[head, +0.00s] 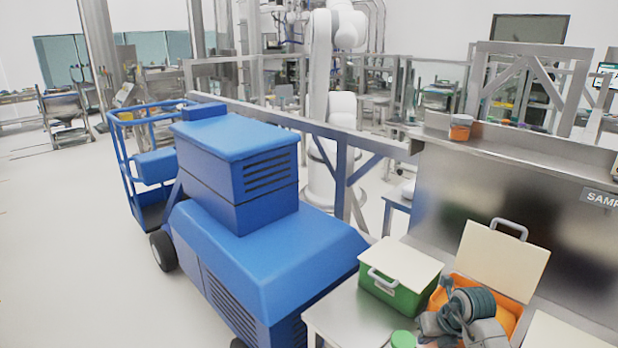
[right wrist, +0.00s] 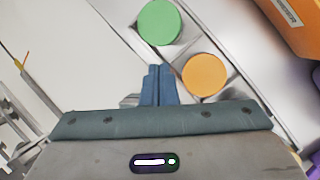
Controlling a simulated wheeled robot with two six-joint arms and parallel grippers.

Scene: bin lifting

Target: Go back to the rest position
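A green bin (head: 398,298) with a cream lid (head: 404,262) and a grey handle stands on the bench in the head view. Beside it is an orange bin (head: 508,318) whose cream lid (head: 503,262) is tilted up. My right gripper (head: 455,312) is in front of the orange bin and partly hides it. In the right wrist view its blue fingers (right wrist: 158,80) are together with nothing between them. A green disc (right wrist: 160,22) and an orange disc (right wrist: 204,75) lie beyond the fingers. My left gripper is not in view.
A large blue machine (head: 265,245) stands to the left of the bench (head: 345,315). A steel panel (head: 520,185) rises behind the bins. A small orange jar (head: 460,128) sits on its top ledge. The floor at far left is open.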

